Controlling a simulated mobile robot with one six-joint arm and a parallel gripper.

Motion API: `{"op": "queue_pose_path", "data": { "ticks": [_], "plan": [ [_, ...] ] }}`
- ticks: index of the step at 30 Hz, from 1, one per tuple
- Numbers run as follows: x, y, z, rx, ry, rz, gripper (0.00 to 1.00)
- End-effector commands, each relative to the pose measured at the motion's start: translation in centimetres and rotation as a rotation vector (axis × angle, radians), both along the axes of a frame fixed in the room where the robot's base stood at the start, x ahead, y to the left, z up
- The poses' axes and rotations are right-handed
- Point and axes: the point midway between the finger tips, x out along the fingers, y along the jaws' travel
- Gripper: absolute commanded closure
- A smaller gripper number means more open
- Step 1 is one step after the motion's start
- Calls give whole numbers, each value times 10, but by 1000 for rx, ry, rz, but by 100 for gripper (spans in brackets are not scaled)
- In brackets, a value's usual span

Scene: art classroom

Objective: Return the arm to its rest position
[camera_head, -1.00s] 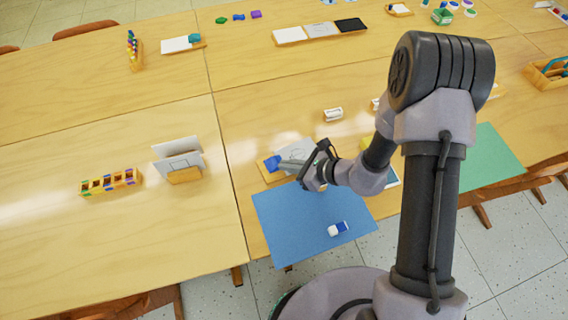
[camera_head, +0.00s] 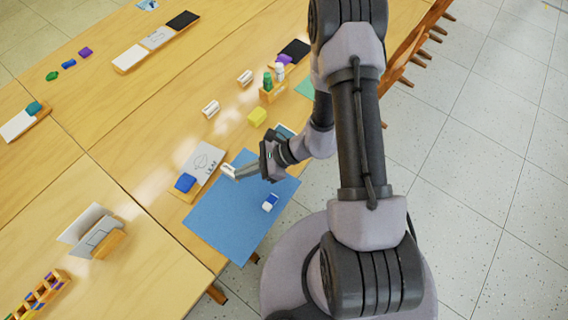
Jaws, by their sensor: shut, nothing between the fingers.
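My gripper (camera_head: 232,172) is at the end of my bent arm, low over the far edge of the blue mat (camera_head: 222,222). Its fingers are shut with nothing seen between them. A blue and white eraser (camera_head: 270,202) lies on the mat to the right of the gripper.
A yellow block (camera_head: 257,116), two small white items (camera_head: 211,108) (camera_head: 245,77) and a wooden holder with green and white bottles (camera_head: 273,90) stand beyond the gripper. A card holder (camera_head: 95,235) is at lower left. The floor (camera_head: 480,190) at right is clear.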

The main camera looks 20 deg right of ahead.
Motion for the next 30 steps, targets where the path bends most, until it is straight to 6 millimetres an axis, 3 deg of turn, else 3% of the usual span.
{"op": "queue_pose_path", "data": {
  "ticks": [9,12,21,23,26,30],
  "plan": [
    [-22,-84,2,0,0,-6,100],
    [-27,-102,2,0,-1,-4,100],
    [-28,-114,7,-13,-14,19,100],
    [-22,-113,28,-50,-54,80,100],
    [-14,-105,93,-175,-175,271,100],
    [-28,-81,191,-420,-383,580,100]
  ]
}}
